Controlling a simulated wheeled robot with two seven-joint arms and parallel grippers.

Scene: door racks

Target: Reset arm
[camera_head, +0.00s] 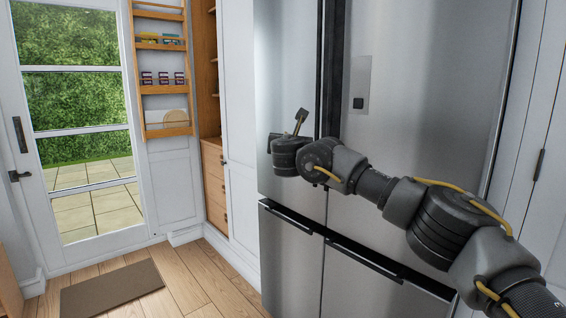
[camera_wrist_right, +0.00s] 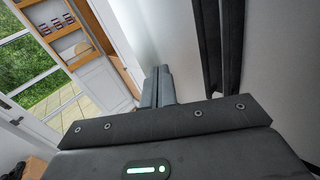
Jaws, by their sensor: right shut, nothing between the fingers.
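My right arm reaches in from the right in the head view, across the front of a steel fridge (camera_head: 425,70). My right gripper (camera_head: 301,120) is raised in front of the fridge's left door, a little left of the dark upright handles (camera_head: 333,70). In the wrist view the fingers of my right gripper (camera_wrist_right: 158,85) are together with nothing between them. The handles (camera_wrist_right: 217,45) stand to the right of the fingers there, apart from them. The fridge doors look closed. My left gripper is in neither view.
A tall cabinet (camera_head: 215,185) stands open left of the fridge, its door rack (camera_head: 163,87) holding several small items. A glass door (camera_head: 75,120) is at the far left. A brown mat (camera_head: 110,289) lies on the wooden floor. White panels (camera_head: 541,130) flank the fridge's right.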

